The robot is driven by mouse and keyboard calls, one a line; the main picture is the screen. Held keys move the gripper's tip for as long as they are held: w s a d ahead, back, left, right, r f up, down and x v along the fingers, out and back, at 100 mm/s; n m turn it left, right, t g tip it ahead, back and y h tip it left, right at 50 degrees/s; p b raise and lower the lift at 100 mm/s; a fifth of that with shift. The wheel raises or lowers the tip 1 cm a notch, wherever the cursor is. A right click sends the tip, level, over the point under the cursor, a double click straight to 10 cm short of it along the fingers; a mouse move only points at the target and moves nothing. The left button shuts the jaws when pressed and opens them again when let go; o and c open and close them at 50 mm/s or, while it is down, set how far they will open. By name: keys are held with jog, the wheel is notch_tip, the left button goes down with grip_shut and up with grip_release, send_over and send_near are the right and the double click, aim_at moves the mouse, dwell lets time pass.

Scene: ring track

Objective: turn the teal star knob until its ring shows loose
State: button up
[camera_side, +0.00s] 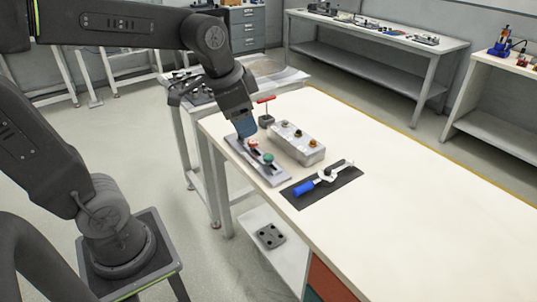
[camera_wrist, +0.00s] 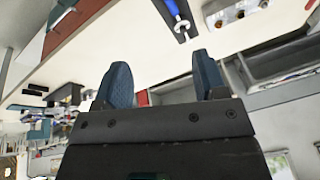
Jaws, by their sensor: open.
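The teal star knob (camera_side: 268,158) sits on a flat grey plate (camera_side: 272,177) at the near left edge of the white table, in the side view. A red-orange knob (camera_side: 253,143) is beside it on the same plate. The ring of the teal knob is too small to read. My gripper (camera_side: 246,133) is just above the far end of the plate, behind the teal knob and apart from it. In the wrist view my gripper (camera_wrist: 161,64) shows two blue fingers spread wide with nothing between them. The teal knob does not show in the wrist view.
A grey box (camera_side: 308,154) with several small knobs stands right of the plate. A red T-handle (camera_side: 265,99) stands on a dark block behind. A blue-handled wrench (camera_side: 305,188) lies on a black mat (camera_side: 345,179) in front. The table's right side is clear.

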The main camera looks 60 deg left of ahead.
jog(key=w+a+f+m+g, duration=0.2)
jog(key=w+a+f+m, duration=0.3)
jog(key=w+a, duration=0.5)
jog(key=m+g, duration=0.2)
jog(key=m, duration=0.2)
send_near(268, 156)
notch_tip(268, 156, down, 9)
jog(key=shift+r, duration=0.1)
jog(key=c, duration=0.9)
